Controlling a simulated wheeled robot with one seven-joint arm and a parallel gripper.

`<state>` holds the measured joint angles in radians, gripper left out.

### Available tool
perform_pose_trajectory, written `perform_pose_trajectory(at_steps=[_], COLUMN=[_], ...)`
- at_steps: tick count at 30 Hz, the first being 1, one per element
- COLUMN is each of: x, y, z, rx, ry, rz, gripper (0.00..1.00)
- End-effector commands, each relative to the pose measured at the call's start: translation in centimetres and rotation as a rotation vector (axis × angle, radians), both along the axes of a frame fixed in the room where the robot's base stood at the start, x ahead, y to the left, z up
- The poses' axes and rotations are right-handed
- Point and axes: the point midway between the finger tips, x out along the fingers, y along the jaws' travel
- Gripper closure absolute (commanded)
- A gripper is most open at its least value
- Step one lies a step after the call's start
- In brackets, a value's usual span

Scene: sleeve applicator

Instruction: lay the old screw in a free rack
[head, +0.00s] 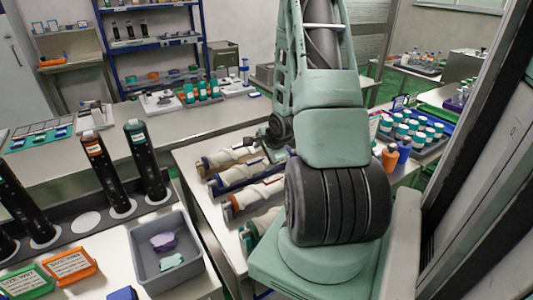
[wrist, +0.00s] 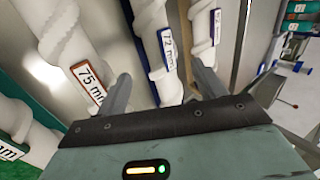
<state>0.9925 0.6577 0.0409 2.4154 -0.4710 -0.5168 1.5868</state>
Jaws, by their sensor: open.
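Several white spiral screws lie in racks on the side table. One lies in the orange-marked rack (head: 234,208), and the wrist view shows its 75 mm label (wrist: 89,82). Another lies by the blue-marked 72 mm label (wrist: 168,50). A further screw (wrist: 204,25) lies to its right, and one (wrist: 38,140) lies in the green-marked rack at lower left. I cannot tell which is the old screw, and I see no clearly empty rack. My gripper (wrist: 161,88) is open above the racks, its fingers apart with nothing visibly clamped. In the head view my arm partly hides the racks.
A grey bin (head: 165,252) with purple and teal pieces stands left of the racks. Dark upright cylinders (head: 146,160) stand on the left bench. A blue tray of white-capped jars (head: 415,132) and an orange bottle (head: 390,156) are to the right.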

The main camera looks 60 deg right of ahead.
Motion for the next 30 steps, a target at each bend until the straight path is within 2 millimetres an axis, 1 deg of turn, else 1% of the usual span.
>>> perform_pose_trajectory(at_steps=[1, 3, 6, 13, 16, 17, 18, 20, 23, 24, 26, 27, 29, 30], x=[-0.4, -0.8, -1.2, -1.5, -1.1, -0.7, 0.1, 1.6, 4.5, 5.5, 6.6, 7.0, 7.2, 7.1], y=[0.1, 0.4, 0.6, 0.9, 1.3, 1.7, 2.5, 4.4, 9.4, 11.9, 15.9, 18.6, 22.7, 25.4], z=[0.8, 1.5, 2.1, 2.6, 2.8, 2.9, 3.2, 3.8, 5.3, 6.0, 7.0, 7.7, 8.6, 9.3], rx=[-0.003, -0.001, -0.001, 0.0, -0.005, -0.011, -0.022, -0.048, -0.109, -0.137, -0.181, -0.21, -0.252, -0.28], ry=[-0.003, -0.003, -0.002, 0.0, 0.007, 0.014, 0.028, 0.061, 0.137, 0.17, 0.22, 0.249, 0.29, 0.315], rz=[-0.002, -0.002, -0.001, -0.001, 0.022, 0.044, 0.085, 0.18, 0.414, 0.524, 0.695, 0.809, 0.981, 1.097], gripper=[0.3, 0.3, 0.3, 0.3, 0.3, 0.3, 0.3, 0.3, 0.3, 0.3, 0.3, 0.3, 0.3, 0.3])
